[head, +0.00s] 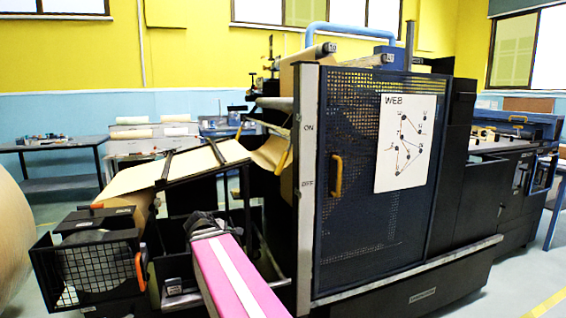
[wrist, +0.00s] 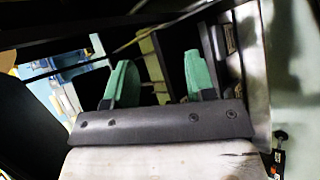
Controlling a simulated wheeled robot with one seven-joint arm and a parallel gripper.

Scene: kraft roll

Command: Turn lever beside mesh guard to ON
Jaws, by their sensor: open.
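In the head view the mesh guard (head: 350,235) is a large dark perforated door with a yellow handle and a white WEB chart. A pale upright post (head: 305,235) runs along its left edge, marked ON above and OFF lower down. I cannot clearly make out a lever on the post. My pink arm reaches in from the bottom, left of the post; its end hides the fingers there. In the wrist view my gripper (wrist: 160,82) shows two green fingers, apart with nothing between them. A small black-and-orange part (wrist: 279,150) sits at the lower right; I cannot tell what it is.
A smaller mesh box (head: 95,275) with orange handles stands at the lower left. A sloping brown paper web (head: 180,172) lies above my arm's end. A large paper roll (head: 10,240) is at the left edge. Dark machine frame surrounds my gripper.

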